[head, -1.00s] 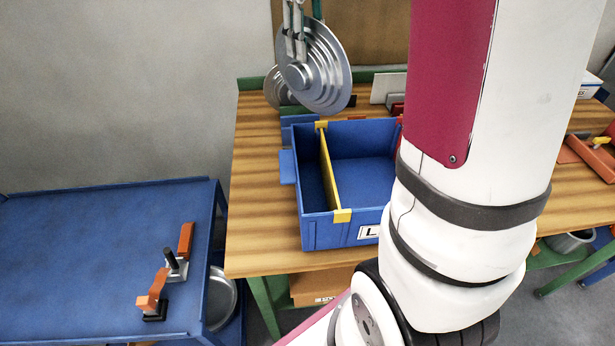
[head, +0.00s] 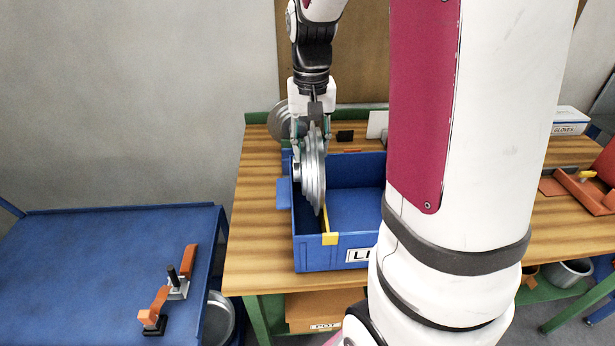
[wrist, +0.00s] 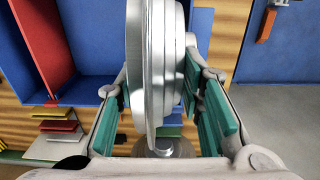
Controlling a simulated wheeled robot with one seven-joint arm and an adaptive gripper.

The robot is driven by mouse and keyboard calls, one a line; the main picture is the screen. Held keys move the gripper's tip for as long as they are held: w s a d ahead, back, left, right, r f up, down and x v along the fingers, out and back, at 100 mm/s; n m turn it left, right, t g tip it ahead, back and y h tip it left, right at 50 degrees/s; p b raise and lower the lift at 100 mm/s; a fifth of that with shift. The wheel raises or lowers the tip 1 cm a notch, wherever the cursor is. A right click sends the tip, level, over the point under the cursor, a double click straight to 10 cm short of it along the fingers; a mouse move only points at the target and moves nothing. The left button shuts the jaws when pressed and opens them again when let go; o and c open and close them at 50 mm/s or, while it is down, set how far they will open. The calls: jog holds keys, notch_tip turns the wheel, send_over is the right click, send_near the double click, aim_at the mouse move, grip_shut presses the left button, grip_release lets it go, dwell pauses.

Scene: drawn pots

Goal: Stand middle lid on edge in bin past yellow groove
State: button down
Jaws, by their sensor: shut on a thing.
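My gripper (head: 312,142) is shut on a silver stepped metal lid (head: 314,178) and points down over the blue bin (head: 345,255). The lid is on edge, nearly edge-on in the head view, with its lower part inside the bin's outline at the left. The yellow divider strip (head: 330,239) shows at the bin's front wall just below the lid; the lid hides most of its length. I cannot tell whether the lid touches the bin or strip. In the wrist view the lid (wrist: 154,70) sits between green finger pads, with blue bin floor (wrist: 90,35) beyond.
Another metal lid (head: 278,122) stands behind the bin. A red panel (wrist: 43,45) and coloured slots (wrist: 58,126) show in the wrist view. A blue table (head: 85,270) with an orange clamp (head: 188,262) is at left. My arm hides the bin's right side.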

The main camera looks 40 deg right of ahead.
aim_at(310, 138)
notch_tip(310, 138, down, 9)
jog(key=shift+r+p, duration=0.15)
jog(key=shift+p, duration=0.2)
jog(key=c, duration=1.1)
grip_release()
notch_tip(310, 138, up, 12)
jog(key=shift+a+b, duration=0.1)
jog(key=shift+b, duration=0.55)
jog(key=s+a+r+n+t, duration=0.2)
jog(key=s+a+r+n, duration=0.1)
jog(key=s+a, duration=0.4)
jog(key=s+a+r+n+t, duration=0.3)
jog(key=s+a, duration=0.3)
jog(key=a, duration=0.3)
jog(key=shift+s+a+r+n+t, duration=0.35)
jog(key=shift+r+n, duration=0.15)
jog(key=shift+r, duration=0.2)
